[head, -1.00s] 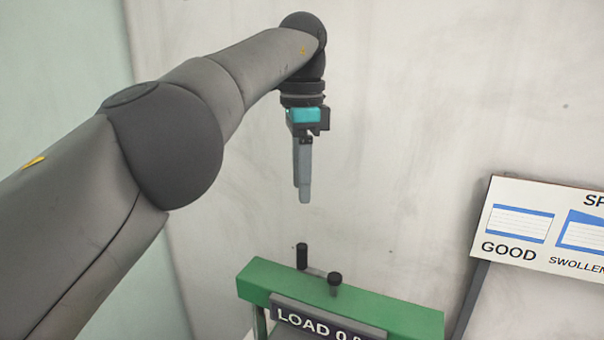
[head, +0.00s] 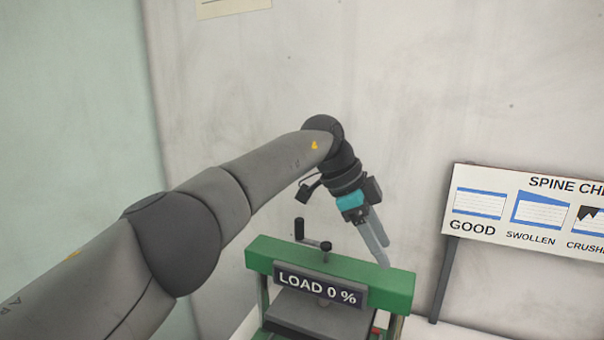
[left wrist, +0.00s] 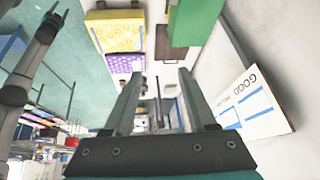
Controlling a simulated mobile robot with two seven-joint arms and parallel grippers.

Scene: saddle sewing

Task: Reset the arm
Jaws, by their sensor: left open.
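My left arm reaches in from the left in the head view. Its gripper (head: 383,252) tilts down to the right, above the right part of a green press (head: 330,262). I cannot tell from this angle whether the fingertips touch the press. In the left wrist view the two fingers of the left gripper (left wrist: 158,75) stand apart with nothing between them. The green block of the press also shows at the top of that view (left wrist: 198,22). My right gripper is not seen in the head view.
The press has a crank handle (head: 299,229) on top and a "LOAD 0 %" sign (head: 317,287) in front. A spine check board (head: 530,212) on a post stands at the right. The wall behind is bare apart from a paper (head: 233,7) at the top.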

